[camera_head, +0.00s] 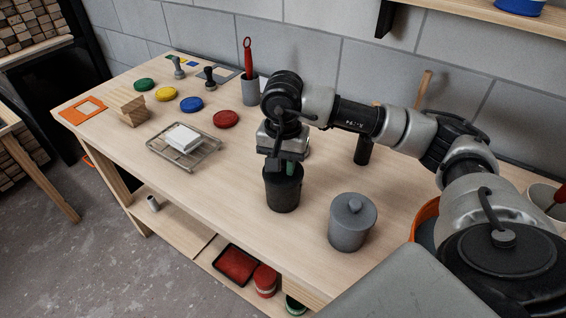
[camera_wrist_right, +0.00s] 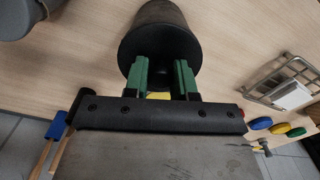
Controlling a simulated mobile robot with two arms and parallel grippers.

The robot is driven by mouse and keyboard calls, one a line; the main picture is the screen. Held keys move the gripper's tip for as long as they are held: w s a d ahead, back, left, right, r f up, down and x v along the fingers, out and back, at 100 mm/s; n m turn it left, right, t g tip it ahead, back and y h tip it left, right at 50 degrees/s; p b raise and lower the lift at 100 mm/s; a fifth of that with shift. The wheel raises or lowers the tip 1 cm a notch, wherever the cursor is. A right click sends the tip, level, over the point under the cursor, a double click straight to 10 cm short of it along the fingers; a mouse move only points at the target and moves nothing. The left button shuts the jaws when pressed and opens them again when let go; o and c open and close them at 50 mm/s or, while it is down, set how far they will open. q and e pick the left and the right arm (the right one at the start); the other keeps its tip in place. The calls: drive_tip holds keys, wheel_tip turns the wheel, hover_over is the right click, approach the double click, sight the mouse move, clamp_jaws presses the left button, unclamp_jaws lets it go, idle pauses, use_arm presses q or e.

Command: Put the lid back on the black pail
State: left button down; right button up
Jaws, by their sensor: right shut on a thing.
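The black pail (camera_head: 283,193) stands upright on the workbench, left of a grey lidded pail. My right gripper (camera_head: 289,168) is directly above it, pointing down. In the right wrist view the gripper's green fingers (camera_wrist_right: 162,72) are shut at the middle of a round dark top, the black lid (camera_wrist_right: 158,45). The lid's grip is mostly hidden between the fingers. The lid lies over the pail's mouth; I cannot tell whether it is fully seated or slightly above the rim. My left gripper is not in view.
The grey lidded pail (camera_head: 350,228) stands close on the right. A wire rack (camera_head: 186,148) with a white block, coloured discs (camera_head: 226,119), a wooden block (camera_head: 129,107) and a grey cup (camera_head: 250,91) are further left. The bench between rack and black pail is clear.

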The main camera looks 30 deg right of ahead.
drive_tip(key=o, duration=1.5)
drive_tip(key=shift+c, duration=0.2)
drive_tip(key=shift+r, duration=0.15)
drive_tip(key=shift+r+p, duration=1.8)
drive_tip(key=shift+r, duration=1.55)
clamp_jaws()
